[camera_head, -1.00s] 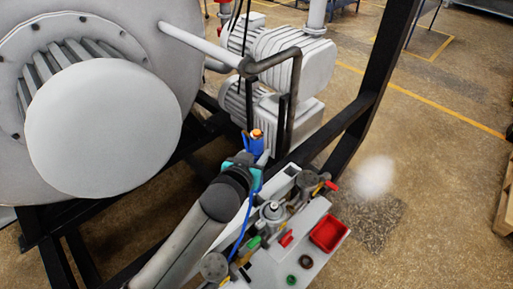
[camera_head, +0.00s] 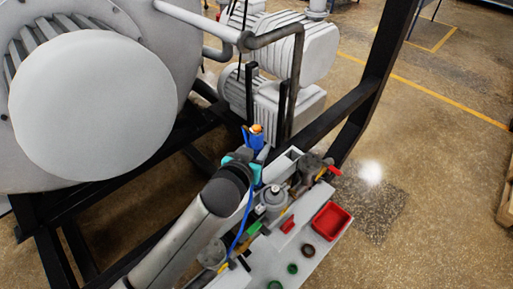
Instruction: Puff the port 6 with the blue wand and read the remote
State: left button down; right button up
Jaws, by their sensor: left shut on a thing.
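The blue wand (camera_head: 257,140) with its orange tip stands at the end of my left arm, in the middle of the head view. My left gripper (camera_head: 252,151) is shut on it, mostly hidden behind the teal-banded wrist. A blue hose (camera_head: 243,225) runs from there down along the arm. The wand tip is in front of the black frame and grey pump in the picture; I cannot tell its distance from them. I cannot make out port 6 or a remote. My right gripper is not in view.
A large round grey furnace (camera_head: 90,105) fills the upper left. A black frame (camera_head: 360,105) and grey pumps (camera_head: 300,50) stand behind the wand. A pale bench surface (camera_head: 272,262) holds a red tray (camera_head: 331,221), green rings and fittings. Open floor lies right, with a whitish spot (camera_head: 370,172).

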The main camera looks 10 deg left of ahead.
pick_arm(q)
jog(key=shift+f+b, duration=0.7)
jog(key=shift+f, duration=0.1)
jog(key=shift+f+b, duration=0.65)
jog(key=shift+f, duration=0.6)
jog(key=shift+c, duration=1.9)
grip_release()
jog(key=shift+f, duration=0.1)
jog(key=v, duration=1.5)
jog(key=shift+s+a, duration=0.1)
